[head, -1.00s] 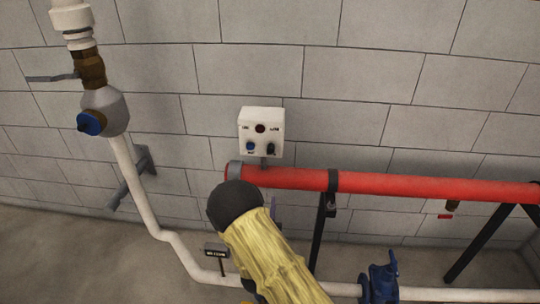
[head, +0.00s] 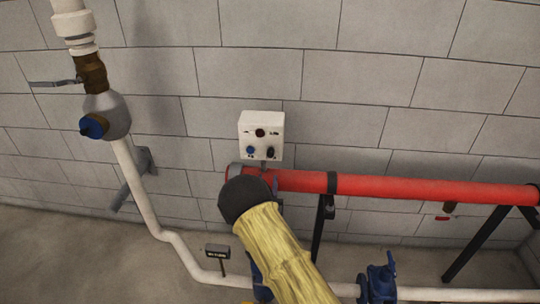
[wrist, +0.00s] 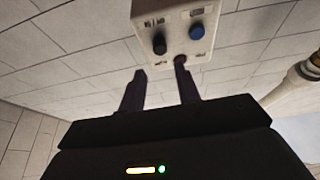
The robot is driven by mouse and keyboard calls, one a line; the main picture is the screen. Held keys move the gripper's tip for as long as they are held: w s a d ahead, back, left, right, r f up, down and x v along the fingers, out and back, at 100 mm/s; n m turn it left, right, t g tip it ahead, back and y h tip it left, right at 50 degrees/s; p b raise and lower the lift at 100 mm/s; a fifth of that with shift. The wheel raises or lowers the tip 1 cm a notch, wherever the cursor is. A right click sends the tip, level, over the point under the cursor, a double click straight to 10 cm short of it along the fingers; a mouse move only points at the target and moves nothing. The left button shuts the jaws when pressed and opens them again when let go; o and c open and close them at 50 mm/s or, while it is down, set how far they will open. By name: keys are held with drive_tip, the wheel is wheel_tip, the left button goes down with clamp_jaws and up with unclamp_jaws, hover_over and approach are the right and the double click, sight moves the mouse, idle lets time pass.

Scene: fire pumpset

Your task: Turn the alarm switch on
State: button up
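The white control box (head: 261,136) is on the block wall, with a dark red lamp (head: 260,132) above a blue button (head: 250,149) and a black switch knob (head: 271,151). Its labels are too small to read. In the wrist view the box is at the top, with the black knob (wrist: 159,44) left and the blue button (wrist: 196,31) right. My gripper (wrist: 161,83) is open and empty. Its two dark fingers point toward the box, below the black knob in that picture, with no visible contact. In the head view my arm hides most of the gripper.
A thick red pipe (head: 400,187) runs below the box on black supports. A white pipe (head: 140,190) with a valve (head: 105,115) stands at left. A blue valve (head: 381,282) and small sign (head: 217,251) are low down. The wall around the box is clear.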

sight(270, 154)
drive_tip(key=p+x, duration=0.2)
drive_tip(key=x, duration=0.6)
drive_tip(key=shift+w+r, duration=0.15)
drive_tip(key=shift+r, duration=0.05)
drive_tip(key=shift+w, duration=0.45)
drive_tip(key=shift+s+a, duration=0.1)
drive_tip(key=shift+s, duration=0.05)
drive_tip(key=shift+c, duration=0.4)
drive_tip(key=shift+r, duration=0.1)
clamp_jaws()
